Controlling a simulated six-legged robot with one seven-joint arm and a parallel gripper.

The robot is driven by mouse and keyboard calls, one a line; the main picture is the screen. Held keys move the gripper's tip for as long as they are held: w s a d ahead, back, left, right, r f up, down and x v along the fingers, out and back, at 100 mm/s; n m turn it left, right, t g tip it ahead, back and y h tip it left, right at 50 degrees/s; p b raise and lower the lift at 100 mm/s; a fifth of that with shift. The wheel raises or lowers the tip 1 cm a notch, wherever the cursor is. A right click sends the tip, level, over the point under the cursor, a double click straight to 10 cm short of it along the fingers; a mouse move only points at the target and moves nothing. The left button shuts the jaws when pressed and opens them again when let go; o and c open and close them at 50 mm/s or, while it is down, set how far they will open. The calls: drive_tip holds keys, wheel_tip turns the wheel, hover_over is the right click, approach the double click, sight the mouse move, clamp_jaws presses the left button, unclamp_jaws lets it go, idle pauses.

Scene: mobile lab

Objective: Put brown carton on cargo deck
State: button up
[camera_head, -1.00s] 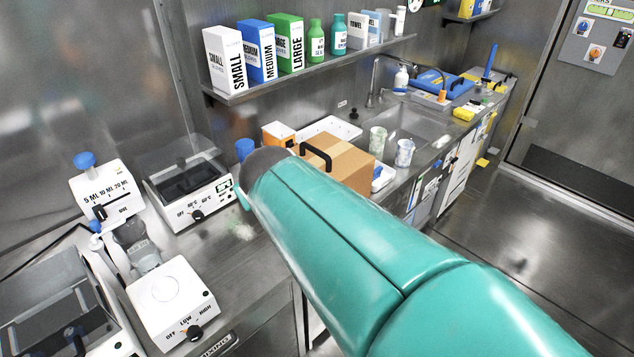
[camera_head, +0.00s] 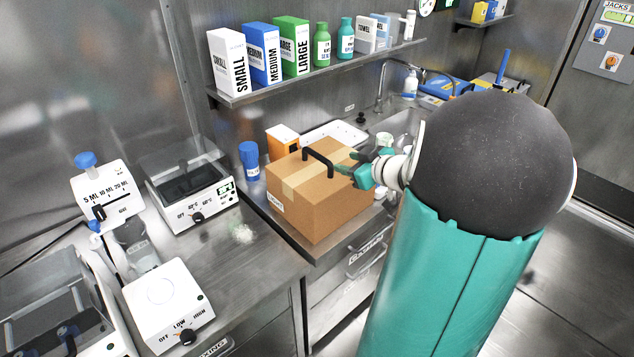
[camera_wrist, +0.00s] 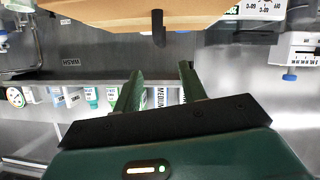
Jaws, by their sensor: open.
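The brown carton (camera_head: 322,207) sits on the steel counter near its front edge, with a black handle (camera_head: 318,157) standing up from its top. My gripper (camera_head: 350,172) is at the carton's right side, close to the top and the handle; I cannot tell whether it touches the carton. In the wrist view, my gripper's two fingers (camera_wrist: 158,88) are spread apart with nothing between them. The carton (camera_wrist: 130,12) shows beyond them at the top of that view, with the handle (camera_wrist: 158,28) hanging into the picture. The cargo deck is not in view.
A blue-capped bottle (camera_head: 249,162) and an orange-and-white box (camera_head: 283,141) stand behind the carton. A sink (camera_head: 402,124) lies to the right. A hot plate (camera_head: 190,190) and a mixer (camera_head: 165,300) stand to the left. A shelf (camera_head: 325,72) with boxes and bottles hangs above.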

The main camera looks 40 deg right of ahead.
sight(323, 158)
drive_tip(key=x, duration=1.3)
drive_tip(key=shift+w+f, duration=0.2)
drive_tip(key=shift+f, duration=0.15)
clamp_jaws()
drive_tip(key=shift+r, duration=0.1)
idle(0.7)
